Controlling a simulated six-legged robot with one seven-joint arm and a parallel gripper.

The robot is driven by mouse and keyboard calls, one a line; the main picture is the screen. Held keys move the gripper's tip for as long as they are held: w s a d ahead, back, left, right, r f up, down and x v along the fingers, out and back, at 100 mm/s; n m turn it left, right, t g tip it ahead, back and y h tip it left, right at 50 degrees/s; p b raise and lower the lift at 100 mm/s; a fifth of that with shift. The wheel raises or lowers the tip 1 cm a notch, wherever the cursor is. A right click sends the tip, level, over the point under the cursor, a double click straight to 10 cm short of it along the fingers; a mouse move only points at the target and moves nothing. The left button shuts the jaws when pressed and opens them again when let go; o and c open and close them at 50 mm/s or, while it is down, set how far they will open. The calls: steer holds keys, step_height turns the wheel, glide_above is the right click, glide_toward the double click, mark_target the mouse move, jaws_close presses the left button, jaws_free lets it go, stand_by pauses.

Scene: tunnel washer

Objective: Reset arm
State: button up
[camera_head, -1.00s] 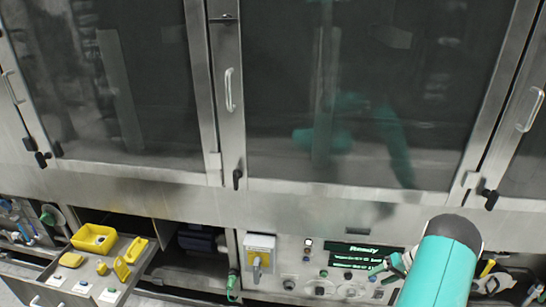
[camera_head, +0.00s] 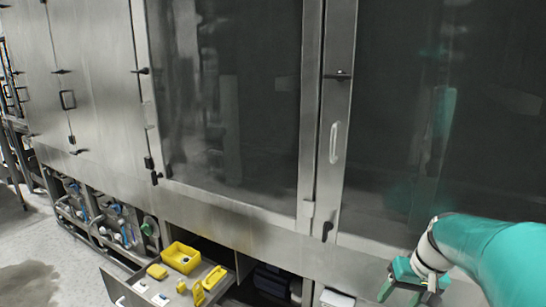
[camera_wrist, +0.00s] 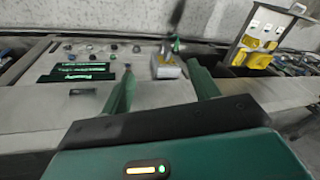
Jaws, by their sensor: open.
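My gripper (camera_head: 405,288) shows at the lower right of the head view, at the end of my teal arm, in front of the washer's lower front. In the wrist view my gripper (camera_wrist: 163,90) has its two green fingers spread apart with nothing between them. Beyond the fingers is the washer's control panel (camera_wrist: 143,57) with a dark green display (camera_wrist: 78,73) and several knobs.
An open drawer (camera_head: 137,295) with a yellow bin (camera_head: 181,257) and several yellow items juts out at the lower left; it also shows in the wrist view (camera_wrist: 236,52). Tall glass doors (camera_head: 235,110) with a handle (camera_head: 335,142) fill the washer front. Floor (camera_head: 60,265) is clear at the left.

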steer(key=s+a+r+n+t+h, duration=0.1)
steer(key=s+a+r, duration=0.2)
steer(key=s+a, duration=0.4)
steer(key=s+a+r+t+h, duration=0.1)
steer(key=s+a+r+t, duration=0.1)
steer(key=s+a, duration=0.5)
steer(key=shift+s+a+r+n, duration=0.2)
steer(key=shift+s+r+n, duration=0.25)
steer(key=shift+s, duration=0.3)
